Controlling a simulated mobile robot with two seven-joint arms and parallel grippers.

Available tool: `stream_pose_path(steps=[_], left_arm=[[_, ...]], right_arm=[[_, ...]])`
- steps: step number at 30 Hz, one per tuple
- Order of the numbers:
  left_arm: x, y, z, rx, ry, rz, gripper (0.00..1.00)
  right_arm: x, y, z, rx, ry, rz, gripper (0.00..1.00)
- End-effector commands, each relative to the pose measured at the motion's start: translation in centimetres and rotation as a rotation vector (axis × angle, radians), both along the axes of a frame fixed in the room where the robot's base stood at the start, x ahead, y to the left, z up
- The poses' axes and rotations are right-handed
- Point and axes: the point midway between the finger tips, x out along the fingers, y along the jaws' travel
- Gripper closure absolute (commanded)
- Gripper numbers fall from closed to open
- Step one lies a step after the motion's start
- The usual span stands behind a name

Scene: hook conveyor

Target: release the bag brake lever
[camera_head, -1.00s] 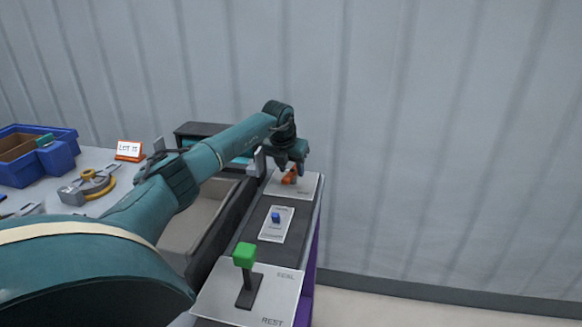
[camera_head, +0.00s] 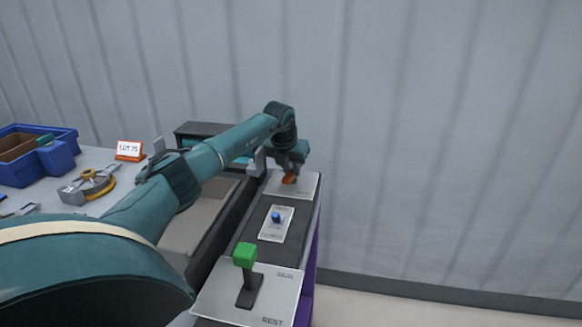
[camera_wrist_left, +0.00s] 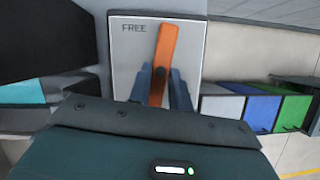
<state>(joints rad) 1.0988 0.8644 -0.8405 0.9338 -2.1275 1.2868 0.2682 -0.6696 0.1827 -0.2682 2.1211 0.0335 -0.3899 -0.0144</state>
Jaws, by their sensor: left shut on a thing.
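The orange lever (camera_wrist_left: 164,55) sits on a pale plate (camera_wrist_left: 130,58) marked FREE in the left wrist view. My left gripper (camera_wrist_left: 161,88) is shut on it, one finger on each side. The lever stands nearly upright in that view, its top leaning slightly right. In the head view the orange lever (camera_head: 289,178) shows at the far end of the console, under my left gripper (camera_head: 290,170), which partly hides it. My right gripper is not in view.
Nearer on the console are a blue switch (camera_head: 277,217) on a small plate and a green-knobbed lever (camera_head: 245,256) on a plate marked SEAL and REST. A table at left holds a blue bin (camera_head: 62,157) and a LOT sign (camera_head: 130,150). A corrugated wall stands behind.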

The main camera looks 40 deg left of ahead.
Motion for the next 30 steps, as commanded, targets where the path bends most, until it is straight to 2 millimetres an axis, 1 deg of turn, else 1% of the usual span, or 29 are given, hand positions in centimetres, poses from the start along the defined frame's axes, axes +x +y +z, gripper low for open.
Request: stream_pose_path(steps=[1, 3, 5, 9, 18, 19, 26, 30], left_arm=[[0.03, -0.04, 0.32, 0.001, 0.000, 0.028, 1.00], [0.05, -0.11, 0.38, 0.000, 0.001, 0.079, 1.00], [0.07, -0.12, 0.35, 0.002, 0.001, 0.123, 1.00], [0.11, -0.17, 0.19, 0.001, -0.001, 0.190, 1.00], [0.12, -0.15, 0.12, 0.000, -0.002, 0.200, 1.00], [0.12, -0.15, 0.12, 0.000, -0.002, 0.200, 0.77], [0.11, -0.16, 0.09, 0.000, -0.002, 0.198, 0.59], [0.10, -0.18, 0.06, 0.000, -0.001, 0.197, 0.58]], right_arm=[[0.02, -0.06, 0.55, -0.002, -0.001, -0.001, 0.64], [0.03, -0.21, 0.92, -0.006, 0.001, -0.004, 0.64], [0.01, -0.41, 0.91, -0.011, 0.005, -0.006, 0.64], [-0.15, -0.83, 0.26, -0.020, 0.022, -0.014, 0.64], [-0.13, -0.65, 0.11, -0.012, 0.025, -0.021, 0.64], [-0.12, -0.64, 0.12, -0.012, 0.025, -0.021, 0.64], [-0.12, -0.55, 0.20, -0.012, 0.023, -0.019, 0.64], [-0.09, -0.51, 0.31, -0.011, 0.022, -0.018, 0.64]])
